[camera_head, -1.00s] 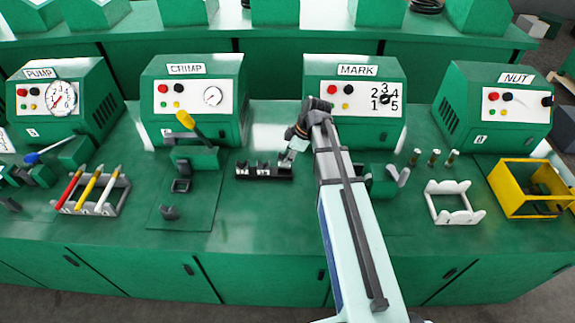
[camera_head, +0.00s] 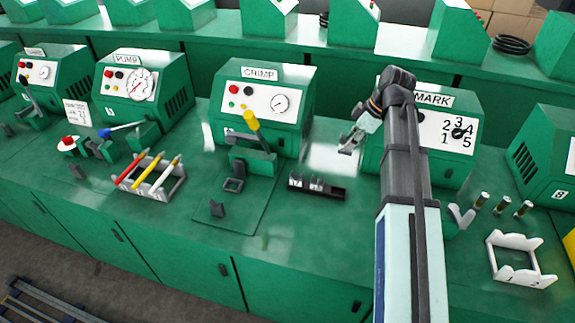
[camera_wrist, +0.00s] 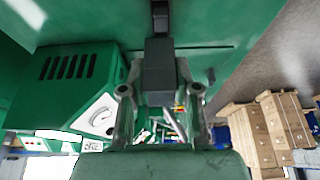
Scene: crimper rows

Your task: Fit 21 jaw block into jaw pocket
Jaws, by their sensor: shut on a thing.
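My gripper (camera_head: 348,145) hangs above the bench, up and right of the black block rack (camera_head: 317,187). In the wrist view my gripper (camera_wrist: 160,92) has its fingers on both sides of a dark jaw block (camera_wrist: 159,66) and is shut on it. The number on the held block cannot be read. The rack has small white-labelled blocks at its left and a bare stretch at its right. A small dark square frame (camera_head: 233,184), perhaps the jaw pocket, stands below the yellow-handled lever (camera_head: 251,121) at the CRIMP station, left of my gripper. Its inside is unclear.
The CRIMP box (camera_head: 262,105) stands behind the lever, and the MARK box (camera_head: 432,110) behind my arm. Bench around the rack is clear.

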